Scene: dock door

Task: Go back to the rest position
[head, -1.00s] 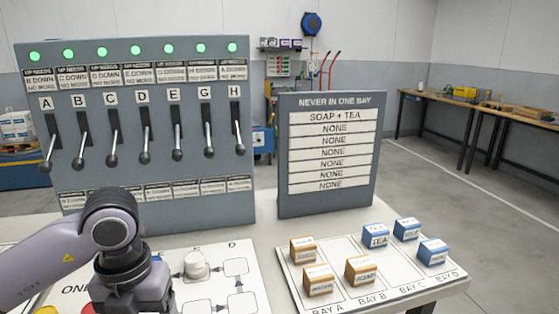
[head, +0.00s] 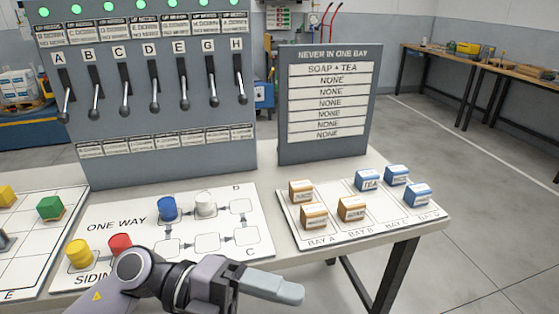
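My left arm comes in from the bottom left in the head view, and its gripper (head: 285,290) is low at the front of the table, pointing right. The gripper is seen from the side, so I cannot tell whether its fingers are apart; no object shows at its tip. It is in front of the one-way siding board (head: 225,250) and hides part of its lower edge. My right gripper is not in view.
The lever panel (head: 150,130) with several levers, all down under green lights, stands at the back. A notice board (head: 325,150) stands beside it. Bay board (head: 290,215) holds several orange and blue boxes. Yellow (head: 79,254), red (head: 119,244), blue (head: 167,208) and white (head: 205,204) pegs stand on the siding board.

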